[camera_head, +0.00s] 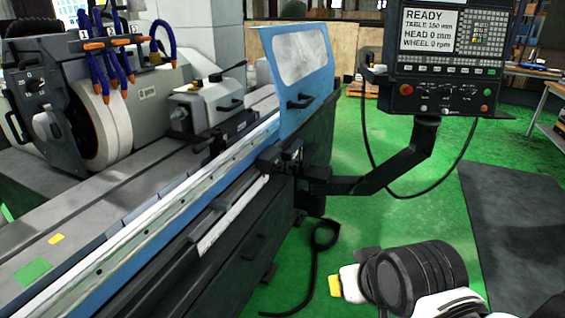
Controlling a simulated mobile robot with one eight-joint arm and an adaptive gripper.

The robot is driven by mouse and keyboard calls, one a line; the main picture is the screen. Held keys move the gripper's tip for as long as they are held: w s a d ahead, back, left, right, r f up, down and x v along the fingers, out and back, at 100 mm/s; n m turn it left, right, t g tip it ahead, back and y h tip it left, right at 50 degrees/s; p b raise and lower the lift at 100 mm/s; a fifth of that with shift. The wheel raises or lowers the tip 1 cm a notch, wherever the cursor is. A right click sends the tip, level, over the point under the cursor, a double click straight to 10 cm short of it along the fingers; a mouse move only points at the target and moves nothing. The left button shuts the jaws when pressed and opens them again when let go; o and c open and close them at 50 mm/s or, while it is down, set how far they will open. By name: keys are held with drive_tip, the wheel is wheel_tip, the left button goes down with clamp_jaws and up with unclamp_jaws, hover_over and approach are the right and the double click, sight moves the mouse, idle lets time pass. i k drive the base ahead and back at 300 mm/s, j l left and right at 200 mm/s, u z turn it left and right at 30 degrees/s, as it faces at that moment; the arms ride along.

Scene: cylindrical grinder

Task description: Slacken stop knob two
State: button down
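No knob marked as stop knob two can be made out. Small dark fittings (287,156) sit on the front of the grinder's table, near the right end of its rail, too small to tell apart. Part of my arm (415,278), dark and ribbed with white parts, shows at the lower right over the green floor. A white piece with a yellow tip (336,287) juts left from it, perhaps my gripper. Its fingers cannot be made out, and it is well apart from the machine front. Nothing is seen held.
The grinding wheel (100,128) with blue coolant hoses stands at the left. A blue guard door (300,75) with a window stands at the table's right end. The control panel (432,50) hangs on a dark swing arm (392,170). A cable loops on the floor.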

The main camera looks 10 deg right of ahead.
sight(279, 167)
drive_tip(key=i+l, duration=0.1)
drive_tip(key=i, duration=0.45)
drive_tip(key=i+l, duration=0.1)
drive_tip(key=i, duration=0.5)
drive_tip(key=j+u, duration=0.05)
